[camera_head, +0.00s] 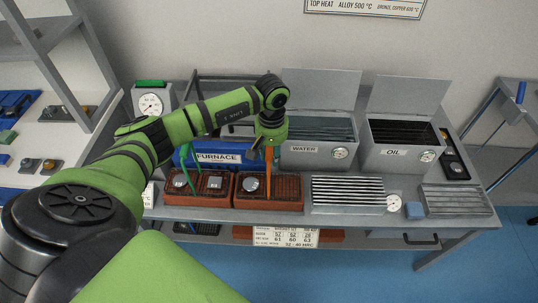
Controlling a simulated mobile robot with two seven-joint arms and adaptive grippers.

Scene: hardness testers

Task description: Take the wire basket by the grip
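Two low reddish-brown trays with dark mesh tops stand side by side on the bench. The left wire basket (213,202) has a green upright grip (185,172) and metal pieces on it. The right wire basket (288,189) has an orange upright grip (268,180) and a round metal piece at its left. My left gripper (265,154) points down at the top of the orange grip. Its fingers are small and overlap the grip, so I cannot tell whether they are closed on it. My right gripper is not in view.
Behind stand the blue furnace (217,158), the open-lidded water tank (322,155) and the oil tank (391,157). A ribbed grey unit (348,194) with a dial is right of the baskets.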

